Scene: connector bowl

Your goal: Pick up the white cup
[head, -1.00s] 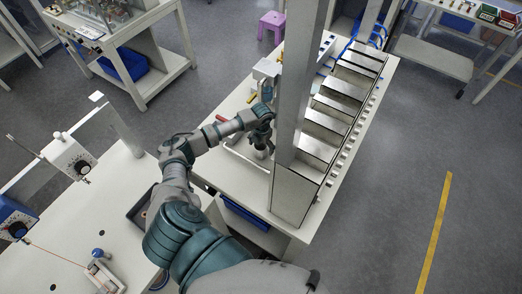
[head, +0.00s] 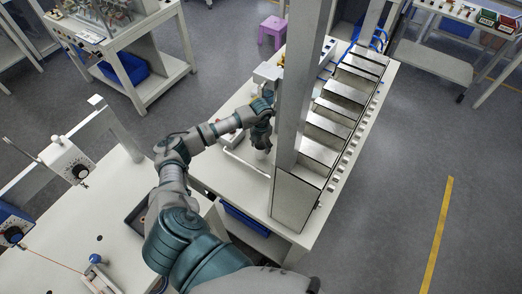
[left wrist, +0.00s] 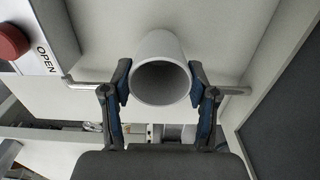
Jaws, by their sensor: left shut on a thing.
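The white cup (left wrist: 160,48) shows in the left wrist view as a pale round tube with its open, dark mouth toward the camera. My left gripper (left wrist: 160,84) has one blue-padded finger on each side of the cup and is shut on it. In the head view my left gripper (head: 262,140) is over the white bench, just left of a tall metal post. The cup is too small and too covered there to make out clearly. My right gripper is not in view.
A row of metal bins (head: 327,129) runs along the bench right of the post (head: 300,85). A red button (left wrist: 12,42) beside an OPEN label shows in the left wrist view. A purple stool (head: 272,28) stands on the floor behind. Open floor lies to the right.

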